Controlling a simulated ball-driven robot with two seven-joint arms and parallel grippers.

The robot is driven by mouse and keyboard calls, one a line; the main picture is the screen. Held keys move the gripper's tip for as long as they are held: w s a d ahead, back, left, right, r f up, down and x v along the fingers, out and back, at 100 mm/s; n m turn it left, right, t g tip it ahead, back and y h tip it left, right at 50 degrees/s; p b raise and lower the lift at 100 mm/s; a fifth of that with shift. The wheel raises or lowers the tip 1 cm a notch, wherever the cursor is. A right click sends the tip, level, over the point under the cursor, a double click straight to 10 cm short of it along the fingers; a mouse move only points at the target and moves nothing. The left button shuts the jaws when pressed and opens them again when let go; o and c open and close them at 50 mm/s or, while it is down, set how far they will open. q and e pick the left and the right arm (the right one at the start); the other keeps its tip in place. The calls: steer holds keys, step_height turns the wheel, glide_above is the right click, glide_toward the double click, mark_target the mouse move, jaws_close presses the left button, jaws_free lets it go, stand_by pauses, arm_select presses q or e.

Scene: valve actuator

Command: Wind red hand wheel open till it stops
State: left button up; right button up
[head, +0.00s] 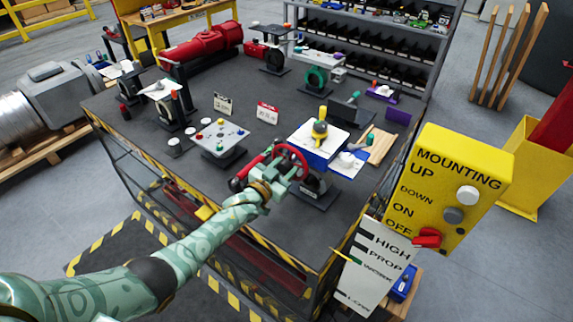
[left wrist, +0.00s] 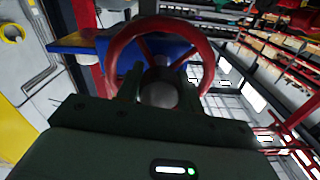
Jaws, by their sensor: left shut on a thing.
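The red hand wheel (head: 304,157) stands near the front edge of the dark workbench (head: 268,135), on a valve with a dark base plate. My left gripper (head: 279,172) reaches it from the front and is shut on it, hiding part of the wheel. In the left wrist view the red rim (left wrist: 207,58) arches above my left gripper (left wrist: 160,92), with its spokes and a grey rounded hub between the two fingers. The exact contact of the fingers is hard to see. My right gripper is out of view.
A blue and white box with a yellow-handled valve (head: 320,128) stands just behind the wheel. A plate with coloured knobs (head: 220,138) is to its left. A yellow switch box (head: 455,185) stands at the right. The bench middle has free room.

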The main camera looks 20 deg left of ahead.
mark_target(282, 170)
arm_select(q)
steer(key=shift+f+n, duration=0.1)
steer(key=shift+n, duration=0.5)
steer(key=o, duration=1)
steer(key=p+v, duration=0.2)
steer(key=v, duration=0.3)
steer(key=shift+s, duration=0.15)
steer(key=v, duration=1.1)
